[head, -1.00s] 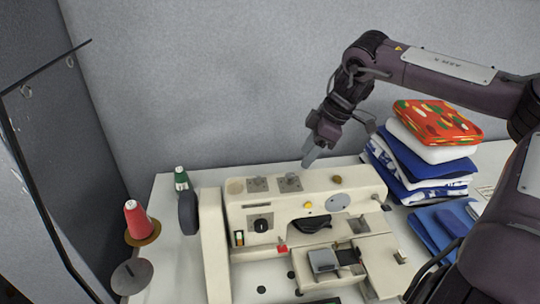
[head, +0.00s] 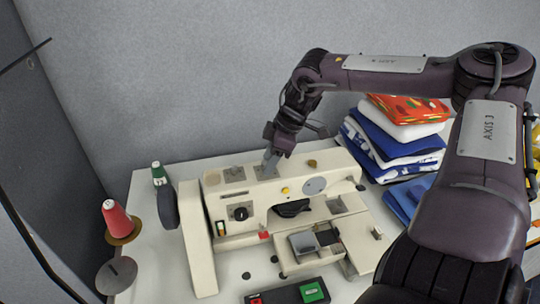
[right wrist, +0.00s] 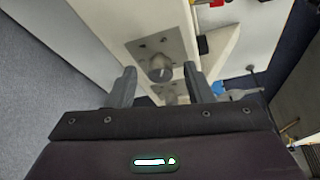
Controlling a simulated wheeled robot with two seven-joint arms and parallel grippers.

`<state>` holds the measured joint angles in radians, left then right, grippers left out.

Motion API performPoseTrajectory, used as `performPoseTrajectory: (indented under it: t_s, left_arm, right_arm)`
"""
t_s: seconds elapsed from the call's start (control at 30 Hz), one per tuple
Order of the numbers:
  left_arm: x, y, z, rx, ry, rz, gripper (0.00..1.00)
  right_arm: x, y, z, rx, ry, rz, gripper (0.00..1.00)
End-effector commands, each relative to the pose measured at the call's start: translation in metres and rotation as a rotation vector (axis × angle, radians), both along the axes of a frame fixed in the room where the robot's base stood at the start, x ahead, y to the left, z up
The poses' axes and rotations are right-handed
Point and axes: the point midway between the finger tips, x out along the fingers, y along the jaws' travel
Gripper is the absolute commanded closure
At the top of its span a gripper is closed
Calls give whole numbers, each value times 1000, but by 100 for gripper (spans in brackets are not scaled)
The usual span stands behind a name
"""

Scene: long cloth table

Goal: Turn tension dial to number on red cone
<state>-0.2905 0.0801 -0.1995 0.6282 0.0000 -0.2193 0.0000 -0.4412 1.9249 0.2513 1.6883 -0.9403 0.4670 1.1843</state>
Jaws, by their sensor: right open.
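A cream sewing machine (head: 290,190) stands on the white table. Its top holds two square metal plates, a left one (head: 235,174) and a right one (head: 265,171). The right wrist view shows a round metal dial (right wrist: 158,70) on a plate, and part of a second one (right wrist: 170,92) behind it. My right gripper (head: 270,164) is open and empty, pointing down at the right plate. In the wrist view its fingers (right wrist: 160,80) spread on either side of the dial's line, and contact cannot be told. The red cone (head: 116,217) stands at left; no number is readable. My left gripper is out of view.
A green spool (head: 158,173) stands behind the machine's dark handwheel (head: 167,207). Folded cloths (head: 395,150) are stacked at right. A black box with a green button (head: 312,291) lies in front. A black dial (head: 239,213) sits on the machine's front.

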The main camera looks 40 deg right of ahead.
Motion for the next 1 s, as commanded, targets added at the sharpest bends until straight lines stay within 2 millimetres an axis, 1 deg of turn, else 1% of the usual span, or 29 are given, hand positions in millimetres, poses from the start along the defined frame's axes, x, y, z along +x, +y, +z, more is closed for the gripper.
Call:
performPoseTrajectory:
  t_s: [0.1,0.27,0.43,0.47,0.77,1.0]
  left_arm:
    - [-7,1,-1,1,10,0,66]
    - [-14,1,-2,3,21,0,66]
    - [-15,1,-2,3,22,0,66]
    - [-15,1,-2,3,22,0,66]
    - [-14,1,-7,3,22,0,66]
    - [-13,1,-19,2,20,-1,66]
  right_arm:
    - [0,0,0,0,0,0,53]
    - [0,0,0,0,0,0,74]
    - [0,0,0,0,0,0,97]
    - [0,0,0,0,0,0,98]
    - [1,-1,-1,-1,0,42,98]
    - [2,-2,-3,-3,1,184,98]
